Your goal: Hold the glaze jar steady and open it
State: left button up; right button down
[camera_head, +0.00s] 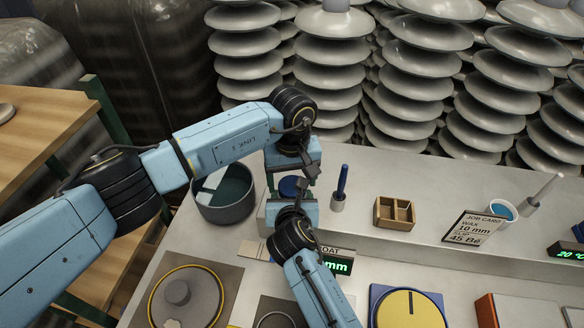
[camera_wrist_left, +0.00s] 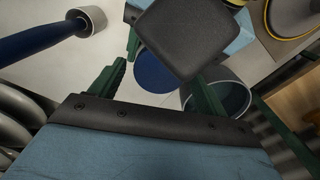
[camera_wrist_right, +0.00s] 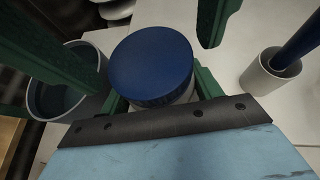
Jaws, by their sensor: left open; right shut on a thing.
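The glaze jar has a round blue lid (camera_wrist_right: 152,62) over a pale body, of which a little shows below the lid in the right wrist view. In the head view the jar (camera_head: 292,186) stands on the bench, mostly hidden between my two grippers. My right gripper (camera_head: 290,203) is shut on the jar's body, with a green finger on each side. My left gripper (camera_head: 302,172) is open above the jar, its fingers apart. In the left wrist view the lid (camera_wrist_left: 158,75) shows between those fingers, partly covered by a dark block.
A grey pot (camera_head: 226,196) stands left of the jar. A blue-handled tool in a pale holder (camera_head: 338,203) and a wooden divided box (camera_head: 394,213) stand to its right. Tall insulator stacks (camera_head: 330,60) line the back.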

pick_arm(q)
jog(key=shift+f, duration=0.3)
jog(key=c, duration=1)
jog(key=shift+n, duration=1.7)
jog(key=o, duration=1.1)
